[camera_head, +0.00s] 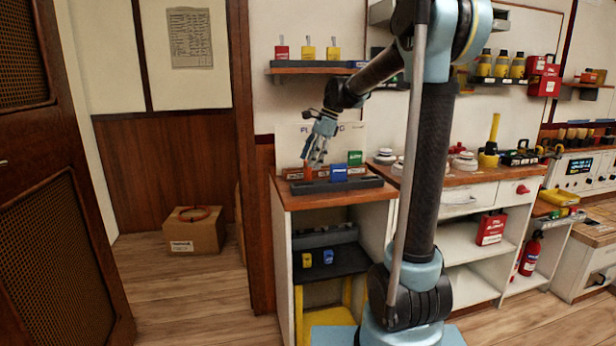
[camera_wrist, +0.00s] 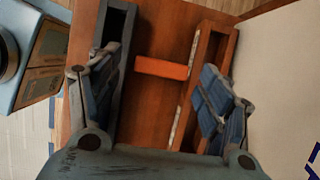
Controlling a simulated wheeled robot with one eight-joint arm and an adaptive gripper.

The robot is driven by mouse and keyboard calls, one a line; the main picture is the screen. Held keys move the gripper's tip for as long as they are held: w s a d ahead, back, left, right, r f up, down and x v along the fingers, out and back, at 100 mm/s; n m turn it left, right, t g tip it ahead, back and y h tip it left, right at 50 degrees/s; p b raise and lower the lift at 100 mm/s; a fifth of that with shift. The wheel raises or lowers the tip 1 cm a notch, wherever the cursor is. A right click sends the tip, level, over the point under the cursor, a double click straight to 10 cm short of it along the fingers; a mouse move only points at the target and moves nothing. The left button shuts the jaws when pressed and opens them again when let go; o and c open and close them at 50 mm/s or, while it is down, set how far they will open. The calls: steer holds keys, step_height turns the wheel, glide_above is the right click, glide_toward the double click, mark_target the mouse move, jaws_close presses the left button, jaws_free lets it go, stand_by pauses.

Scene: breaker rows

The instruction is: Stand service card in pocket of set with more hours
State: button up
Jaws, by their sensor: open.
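My gripper (camera_head: 314,160) is open and empty, pointing down over the left part of the wooden counter (camera_head: 290,203). A thin orange piece (camera_wrist: 162,68), perhaps the service card, lies between its spread fingers in the wrist view, apart from both. The orange piece also shows below the gripper in the head view (camera_head: 308,171). A dark tray (camera_head: 336,186) runs along the counter front, with a blue block (camera_head: 339,173) and a green block (camera_head: 355,158) at it. I cannot tell which set has more hours, and no hours reading is legible.
A red-brown holder (camera_wrist: 216,50) stands beside the right finger. A white panel (camera_head: 350,135) rises behind the counter. A shelf (camera_head: 310,66) with padlocks hangs above. Floor at the left is clear before a cardboard box (camera_head: 194,234).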

mark_target(308, 173)
steer(key=shift+x, duration=1.8)
steer(key=shift+w, duration=0.1)
steer(key=c, duration=1.2)
steer(key=shift+c, duration=0.2)
steer(key=shift+r, duration=0.15)
